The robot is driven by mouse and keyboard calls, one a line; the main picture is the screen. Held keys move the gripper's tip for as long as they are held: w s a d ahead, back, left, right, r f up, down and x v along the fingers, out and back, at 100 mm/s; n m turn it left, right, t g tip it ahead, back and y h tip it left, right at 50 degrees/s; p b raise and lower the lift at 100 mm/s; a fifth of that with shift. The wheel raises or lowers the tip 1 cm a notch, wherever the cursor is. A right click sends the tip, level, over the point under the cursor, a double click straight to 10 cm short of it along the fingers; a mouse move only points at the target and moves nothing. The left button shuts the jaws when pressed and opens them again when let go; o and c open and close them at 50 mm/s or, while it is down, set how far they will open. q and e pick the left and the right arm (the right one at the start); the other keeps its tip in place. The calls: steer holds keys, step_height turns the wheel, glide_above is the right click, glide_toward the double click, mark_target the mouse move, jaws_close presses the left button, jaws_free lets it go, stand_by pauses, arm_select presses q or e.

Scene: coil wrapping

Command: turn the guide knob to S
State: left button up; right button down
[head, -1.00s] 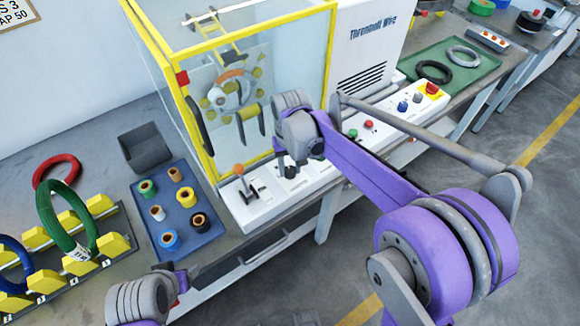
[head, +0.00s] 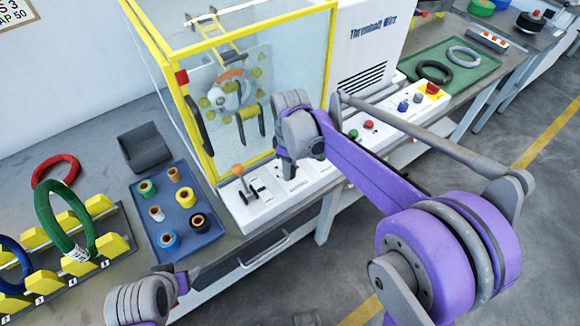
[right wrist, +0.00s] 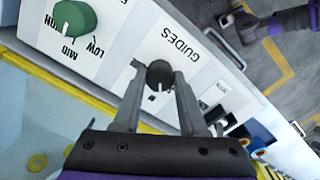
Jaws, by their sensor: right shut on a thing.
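The guide knob (right wrist: 159,76) is a small black knob under the upside-down "GUIDES" label on the white panel in the right wrist view. My right gripper (right wrist: 157,84) has one finger on each side of it and is shut on it. The fingers hide parts of the knob's sides and its marks, and I cannot read its setting. In the head view my right gripper (head: 286,171) reaches down to the machine's front panel and hides the knob. My left gripper (right wrist: 242,22) is small and dark in the right wrist view; its jaws are unclear.
A green knob (right wrist: 75,19) marked with LOW and MID sits beside the guide knob. A lever with an orange ball (head: 239,169) stands at the panel's left end. The yellow-framed glass enclosure (head: 205,130) rises behind. A blue tray (head: 182,248) of spools lies left.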

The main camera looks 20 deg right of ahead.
steer(key=n, duration=0.6)
steer(key=shift+n, duration=0.4)
stand_by(0.4)
steer(key=shift+c, duration=2.2)
jaws_free()
steer(key=shift+r, duration=0.1)
step_height(320, 180, up, 11)
steer(key=shift+p, duration=0.35)
